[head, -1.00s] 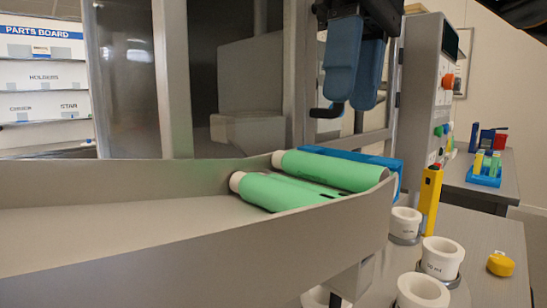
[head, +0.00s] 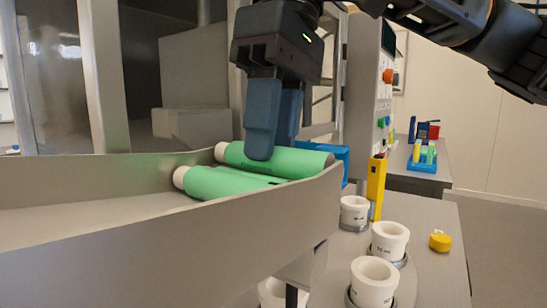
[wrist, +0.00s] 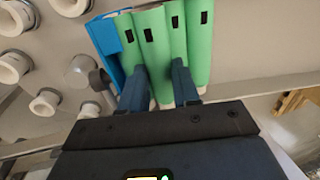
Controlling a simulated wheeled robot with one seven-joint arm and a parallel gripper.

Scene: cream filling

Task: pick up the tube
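Green tubes with white caps lie side by side in the grey tray (head: 130,240). In the head view I see a near tube (head: 215,184) and a far tube (head: 310,161). The wrist view shows several, with one tube (wrist: 155,50) lined up between my fingers. My gripper (head: 275,140) points down over the tubes with its blue fingers apart. In the wrist view the gripper (wrist: 160,82) straddles that tube. The near finger hides part of the tubes in the head view. Whether the fingers touch a tube is unclear.
A blue part (head: 337,160) stands behind the tray's right end. White cups (head: 388,240), a yellow post (head: 376,188) and a yellow cap (head: 440,241) are to the right. The tray's raised front wall and the grey machine bound the tubes.

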